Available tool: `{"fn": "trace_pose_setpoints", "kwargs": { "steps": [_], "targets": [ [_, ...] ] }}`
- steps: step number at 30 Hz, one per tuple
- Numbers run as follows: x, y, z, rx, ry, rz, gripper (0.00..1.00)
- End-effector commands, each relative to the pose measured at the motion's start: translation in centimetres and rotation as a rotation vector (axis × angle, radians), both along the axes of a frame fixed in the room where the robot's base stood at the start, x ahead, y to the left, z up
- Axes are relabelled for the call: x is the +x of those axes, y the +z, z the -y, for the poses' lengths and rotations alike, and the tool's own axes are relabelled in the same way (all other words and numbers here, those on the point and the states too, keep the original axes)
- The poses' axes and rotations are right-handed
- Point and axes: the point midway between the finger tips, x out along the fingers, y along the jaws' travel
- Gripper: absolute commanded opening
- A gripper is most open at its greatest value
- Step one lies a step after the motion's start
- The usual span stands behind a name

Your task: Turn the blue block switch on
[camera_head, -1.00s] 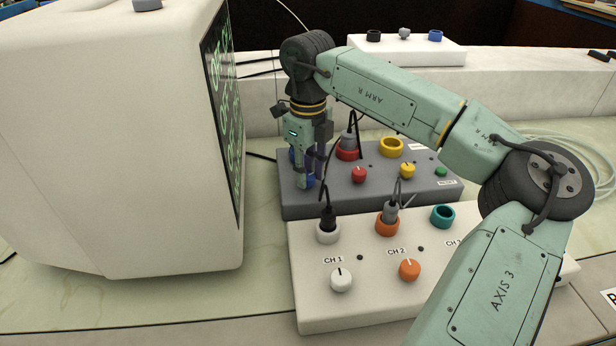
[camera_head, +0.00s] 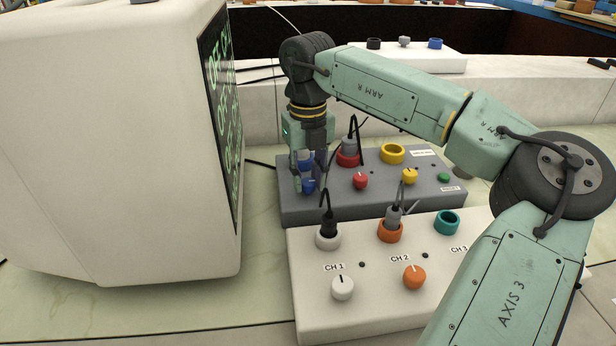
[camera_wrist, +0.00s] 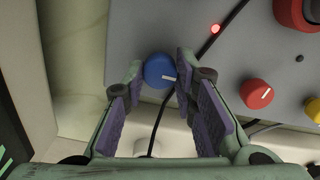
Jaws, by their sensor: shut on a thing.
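The blue knob (camera_head: 308,187) is at the left end of the grey control block (camera_head: 345,206), low at my gripper's fingertips. In the wrist view the round blue knob (camera_wrist: 157,72) has a white mark pointing right. My gripper (camera_wrist: 160,62) has its purple-padded fingers on either side of this knob and is shut on it. In the head view my gripper (camera_head: 309,181) points down over the block and partly hides the knob and what lies behind it.
A red knob (camera_head: 360,181) and yellow knob (camera_head: 409,176) stand to the right on the grey block. A small red light (camera_wrist: 215,28) glows near the blue knob. A white block (camera_head: 377,316) with plugged cables is in front. A large monitor (camera_head: 110,150) stands close on the left.

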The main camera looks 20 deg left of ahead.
Motion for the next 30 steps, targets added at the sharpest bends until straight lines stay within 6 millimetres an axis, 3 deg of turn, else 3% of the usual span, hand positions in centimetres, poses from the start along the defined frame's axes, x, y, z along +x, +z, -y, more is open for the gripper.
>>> {"fn": "trace_pose_setpoints", "kwargs": {
  "steps": [10,11,19,30],
  "targets": [
    [0.02,0.04,0.00,0.001,-0.002,0.001,0.00],
    [0.02,0.04,0.00,0.001,-0.002,0.001,0.28],
    [0.01,0.02,0.00,0.001,-0.001,0.001,0.46],
    [0.04,0.46,0.00,0.000,-0.001,0.001,0.46]
  ]
}}
